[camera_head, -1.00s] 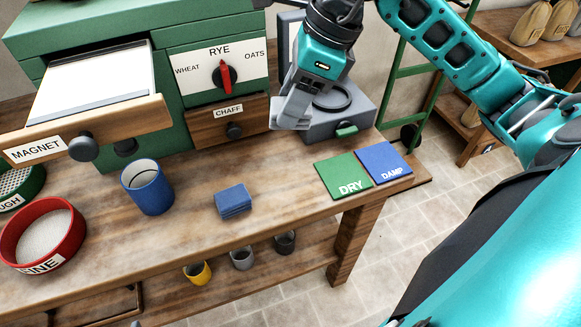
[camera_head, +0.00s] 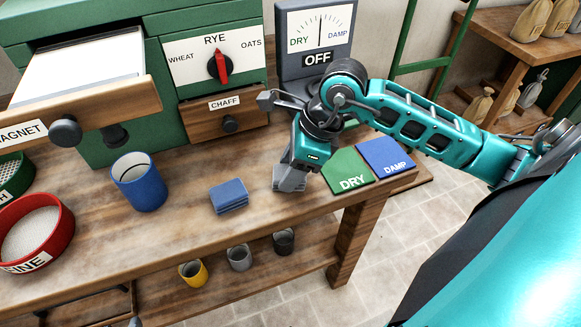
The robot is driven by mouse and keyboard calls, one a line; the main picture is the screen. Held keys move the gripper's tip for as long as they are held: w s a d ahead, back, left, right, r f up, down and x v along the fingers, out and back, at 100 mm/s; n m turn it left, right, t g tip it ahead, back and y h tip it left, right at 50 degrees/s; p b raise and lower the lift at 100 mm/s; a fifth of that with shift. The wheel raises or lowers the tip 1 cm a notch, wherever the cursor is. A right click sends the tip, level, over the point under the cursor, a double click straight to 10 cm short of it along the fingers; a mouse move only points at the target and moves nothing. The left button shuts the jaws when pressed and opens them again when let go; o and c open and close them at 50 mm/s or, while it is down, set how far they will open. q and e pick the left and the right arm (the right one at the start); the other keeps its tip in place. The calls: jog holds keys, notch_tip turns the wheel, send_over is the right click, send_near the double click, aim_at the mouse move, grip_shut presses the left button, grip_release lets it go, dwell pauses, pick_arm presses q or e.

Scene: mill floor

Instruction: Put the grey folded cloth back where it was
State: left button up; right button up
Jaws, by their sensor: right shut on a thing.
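My right gripper (camera_head: 290,178) points down low over the bench top, between the blue folded cloth (camera_head: 229,196) and the green DRY mat (camera_head: 347,169). It is shut on a small grey thing, which I take to be the grey folded cloth; its edges are hard to tell from the grey fingers. Whether it touches the bench is unclear. The blue folded cloth lies flat to the left of the gripper, apart from it. My left gripper is not in view.
A blue cup (camera_head: 139,182) and a red FINE sieve (camera_head: 37,232) stand at left. The blue DAMP mat (camera_head: 387,157) lies beside the DRY mat. The MAGNET drawer (camera_head: 88,108) is pulled out. A DRY/DAMP meter (camera_head: 316,40) reads OFF. Small cups (camera_head: 239,258) stand on the lower shelf.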

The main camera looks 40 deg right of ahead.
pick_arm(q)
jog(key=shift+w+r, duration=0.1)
pick_arm(e)
jog(key=shift+f, duration=0.2)
jog(key=o, duration=0.9)
jog(key=shift+o, duration=0.2)
jog(key=shift+r, duration=0.15)
jog(key=shift+d+r, duration=0.1)
jog(key=shift+r, duration=0.2)
pick_arm(q)
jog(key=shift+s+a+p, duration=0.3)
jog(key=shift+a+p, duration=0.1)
jog(key=shift+p, duration=0.3)
pick_arm(e)
jog(key=v, duration=1.1)
jog(key=shift+r, duration=0.25)
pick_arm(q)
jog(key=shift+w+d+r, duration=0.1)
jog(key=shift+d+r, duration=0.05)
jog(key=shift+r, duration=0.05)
